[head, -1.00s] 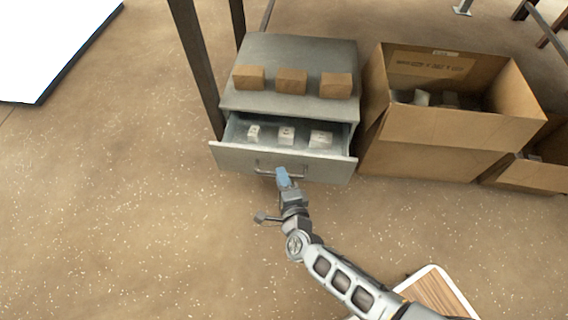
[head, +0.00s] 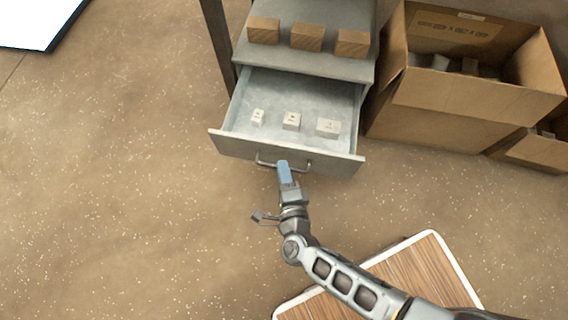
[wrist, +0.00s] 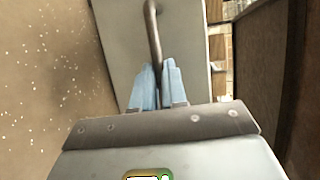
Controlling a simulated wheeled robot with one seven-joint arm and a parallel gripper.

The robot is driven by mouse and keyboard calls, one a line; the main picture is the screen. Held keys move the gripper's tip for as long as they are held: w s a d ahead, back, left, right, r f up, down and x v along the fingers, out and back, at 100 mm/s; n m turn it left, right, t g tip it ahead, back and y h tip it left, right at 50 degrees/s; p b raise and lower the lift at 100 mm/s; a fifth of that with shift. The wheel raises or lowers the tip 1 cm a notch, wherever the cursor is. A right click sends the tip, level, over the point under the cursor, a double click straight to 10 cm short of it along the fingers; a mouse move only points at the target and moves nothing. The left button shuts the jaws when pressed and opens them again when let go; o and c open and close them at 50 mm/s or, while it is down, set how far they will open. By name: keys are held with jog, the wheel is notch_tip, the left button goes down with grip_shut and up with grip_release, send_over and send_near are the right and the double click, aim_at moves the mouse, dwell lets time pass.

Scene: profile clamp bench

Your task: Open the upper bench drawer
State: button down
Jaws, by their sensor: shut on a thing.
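The upper bench drawer (head: 245,146) is grey and stands well out of its cabinet (head: 350,68). The part of the handle between the fingers is hidden.
Three brown wooden blocks (head: 307,37) sit on the cabinet top. Open cardboard boxes (head: 470,98) stand close on the right. A dark post (head: 217,42) stands at the left. The speckled floor (head: 110,180) at left is clear.

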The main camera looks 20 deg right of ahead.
jog(key=c, duration=1.2)
grip_release()
jog(key=shift+o, duration=0.2)
jog(key=p+v, duration=0.1)
jog(key=v, duration=0.6)
jog(key=shift+s+p, duration=0.3)
jog(key=shift+s, duration=0.1)
jog(key=s+d+r+n+y, duration=0.1)
jog(key=s+d+r+n, duration=0.45)
jog(key=r, duration=0.55)
jog(key=s+d+r+n+y, duration=0.1)
jog(key=s+d+r+n, duration=0.1)
jog(key=s+r+n, duration=0.65)
jog(key=s+d+r+n+y, duration=0.2)
jog(key=s+d+r+n, duration=0.4)
jog(key=r, duration=0.7)
notch_tip(320, 180, up, 26)
jog(key=w+a+n+p, duration=0.1)
jog(key=a+p, duration=0.1)
jog(key=p, duration=2.3)
jog(key=shift+w+f+g, duration=0.15)
jog(key=shift+w+g, duration=0.1)
jog(key=shift+g, duration=0.05)
